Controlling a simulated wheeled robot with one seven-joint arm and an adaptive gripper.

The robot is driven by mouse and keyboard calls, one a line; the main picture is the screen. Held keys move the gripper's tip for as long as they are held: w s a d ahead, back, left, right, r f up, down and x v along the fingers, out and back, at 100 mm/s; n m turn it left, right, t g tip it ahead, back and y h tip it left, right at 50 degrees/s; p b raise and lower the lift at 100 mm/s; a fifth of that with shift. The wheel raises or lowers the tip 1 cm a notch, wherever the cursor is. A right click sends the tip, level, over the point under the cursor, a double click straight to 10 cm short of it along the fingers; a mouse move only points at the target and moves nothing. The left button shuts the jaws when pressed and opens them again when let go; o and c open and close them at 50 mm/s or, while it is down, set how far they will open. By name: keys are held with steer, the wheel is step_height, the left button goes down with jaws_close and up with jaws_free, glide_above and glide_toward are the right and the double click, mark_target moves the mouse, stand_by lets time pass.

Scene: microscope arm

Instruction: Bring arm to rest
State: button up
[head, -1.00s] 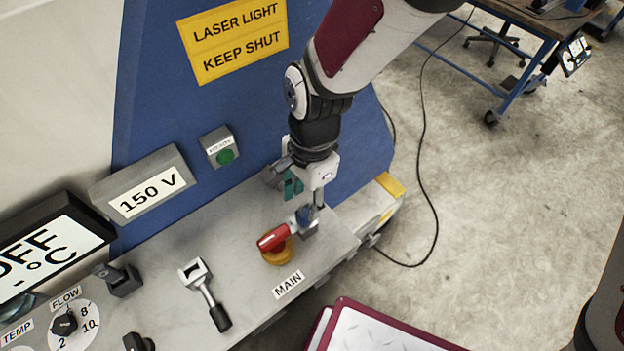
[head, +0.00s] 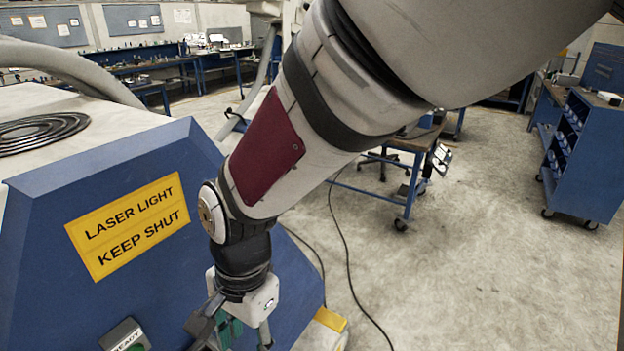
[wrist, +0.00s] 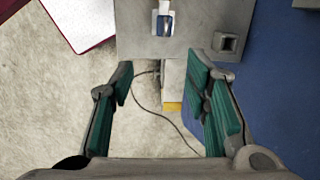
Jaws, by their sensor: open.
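My gripper (wrist: 160,98) is open and empty in the wrist view, its two green-padded fingers wide apart. Between and beyond the fingers are the end of the grey panel (wrist: 190,45), a black cable and the concrete floor. In the head view my gripper (head: 238,335) shows at the bottom edge, in front of the blue machine housing (head: 160,260); its fingertips are cut off by the frame. A small white and blue part (wrist: 163,20) on the panel shows at the top of the wrist view, apart from the fingers.
A yellow sign (head: 128,226) on the housing reads "LASER LIGHT KEEP SHUT". A green-buttoned box (head: 125,336) sits at its lower front. A blue trolley (head: 583,155) and a workbench (head: 385,180) stand on the right. Open floor (head: 480,270) lies between; a black cable (head: 343,240) crosses it.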

steer(key=w+d+r+n+t, duration=0.1)
steer(key=w+d+r+t, duration=0.1)
steer(key=d+r, duration=0.5)
steer(key=w+d+r+n+t, duration=0.15)
steer(key=d+r, duration=0.35)
steer(key=d, duration=0.5)
steer(key=s+d+r+n+t, duration=0.1)
steer(key=s+d+r, duration=0.1)
steer(key=d, duration=0.5)
steer(key=s+d+r+n+t, duration=0.1)
steer(key=s+d+r+t, duration=0.1)
steer(key=d, duration=0.5)
steer(key=shift+s+d+r+h, duration=0.35)
steer(key=shift+s+r, duration=0.45)
steer(key=shift+s, duration=0.35)
steer(key=shift+n, duration=0.25)
steer(key=shift+c, duration=1.2)
steer(key=shift+a, duration=0.2)
